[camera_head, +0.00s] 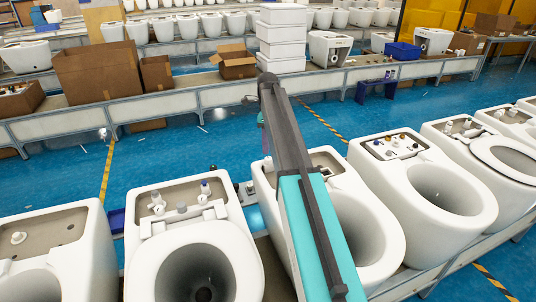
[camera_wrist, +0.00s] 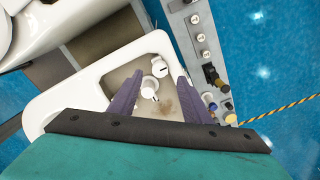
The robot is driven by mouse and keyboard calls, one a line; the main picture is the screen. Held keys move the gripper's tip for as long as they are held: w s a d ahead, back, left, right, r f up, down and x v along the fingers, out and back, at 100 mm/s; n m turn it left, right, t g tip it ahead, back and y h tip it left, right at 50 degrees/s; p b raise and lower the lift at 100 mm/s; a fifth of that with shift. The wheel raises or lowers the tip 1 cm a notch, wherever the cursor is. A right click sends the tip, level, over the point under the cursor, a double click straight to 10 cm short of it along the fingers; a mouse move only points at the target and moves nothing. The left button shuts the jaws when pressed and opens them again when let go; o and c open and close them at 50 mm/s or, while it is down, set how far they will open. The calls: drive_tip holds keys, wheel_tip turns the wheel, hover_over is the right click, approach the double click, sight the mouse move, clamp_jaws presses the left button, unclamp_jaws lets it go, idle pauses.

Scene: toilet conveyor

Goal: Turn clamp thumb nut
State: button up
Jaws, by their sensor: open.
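In the wrist view, my gripper (camera_wrist: 158,78) has two purple fingers spread apart over the recessed deck of a white toilet (camera_wrist: 98,72). A white round fitting (camera_wrist: 149,88) lies between the fingers, and a second white fitting (camera_wrist: 159,66) sits just beyond it. Nothing is visibly gripped. I cannot tell which fitting is the clamp thumb nut, or whether a finger touches either one. In the head view, my teal and dark arm reaches over the same toilet (camera_head: 374,232) and hides part of its deck; the gripper is mostly hidden there.
A grey rail (camera_wrist: 200,45) with knobs and fittings runs right of the deck in the wrist view. Neighbouring toilets stand close on the left (camera_head: 190,235) and right (camera_head: 425,182). Blue floor (camera_head: 210,140) lies open behind the row, before another conveyor (camera_head: 215,97).

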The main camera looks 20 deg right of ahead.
sight(268, 158)
drive_tip(key=shift+f+p, duration=0.8)
drive_tip(key=shift+f, duration=2.45)
drive_tip(key=c, duration=1)
drive_tip(key=shift+c, duration=0.2)
